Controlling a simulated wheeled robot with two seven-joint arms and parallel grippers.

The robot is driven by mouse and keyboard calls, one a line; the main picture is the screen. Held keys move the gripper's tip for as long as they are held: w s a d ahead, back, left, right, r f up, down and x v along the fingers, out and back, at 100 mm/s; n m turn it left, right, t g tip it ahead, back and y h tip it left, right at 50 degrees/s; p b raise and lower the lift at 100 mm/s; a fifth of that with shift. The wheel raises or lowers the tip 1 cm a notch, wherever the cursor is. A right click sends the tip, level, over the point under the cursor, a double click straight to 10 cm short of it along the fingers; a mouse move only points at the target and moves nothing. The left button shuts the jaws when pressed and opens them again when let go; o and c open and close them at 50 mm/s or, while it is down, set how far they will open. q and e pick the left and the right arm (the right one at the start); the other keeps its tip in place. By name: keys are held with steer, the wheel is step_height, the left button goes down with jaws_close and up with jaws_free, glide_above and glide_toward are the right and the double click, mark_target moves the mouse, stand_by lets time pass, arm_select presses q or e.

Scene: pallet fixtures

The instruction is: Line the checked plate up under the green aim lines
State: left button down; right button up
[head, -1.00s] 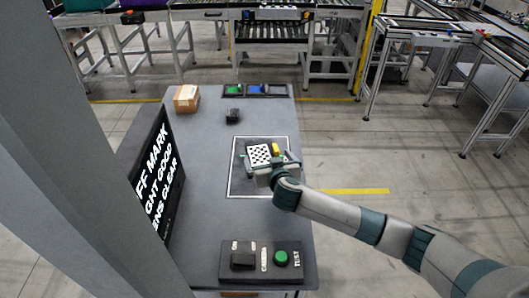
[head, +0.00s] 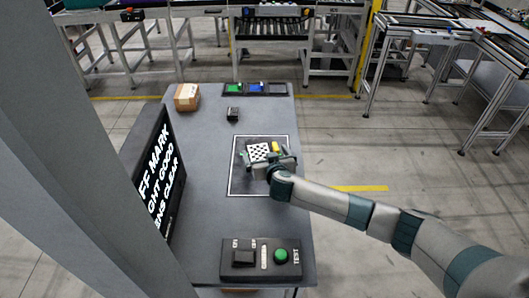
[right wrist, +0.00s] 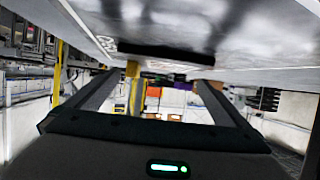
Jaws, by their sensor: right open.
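The black-and-white checked plate (head: 258,152) lies inside a white-outlined rectangle on the grey table. A small yellow piece (head: 276,147) is at its right side. My right gripper (head: 284,161) is open at the plate's lower right; contact cannot be told. Its two dark fingers (right wrist: 152,88) stand apart in the right wrist view, and no plate can be made out between them. A small green spot shows left of the plate, but I cannot make out clear green aim lines. My left gripper is not in view.
A dark screen (head: 160,175) at left reads partly "FF MARK", "GHT GOOD", "NS CLEAR". A control box (head: 261,262) with a green button is in front. A carton (head: 187,97), a small black block (head: 233,114) and a bin tray (head: 256,89) are behind.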

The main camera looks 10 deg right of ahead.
mark_target(260, 144)
steer(key=shift+p+x, duration=0.45)
steer(key=shift+x, duration=1.5)
steer(key=shift+f, duration=0.1)
steer(key=c, duration=1.3)
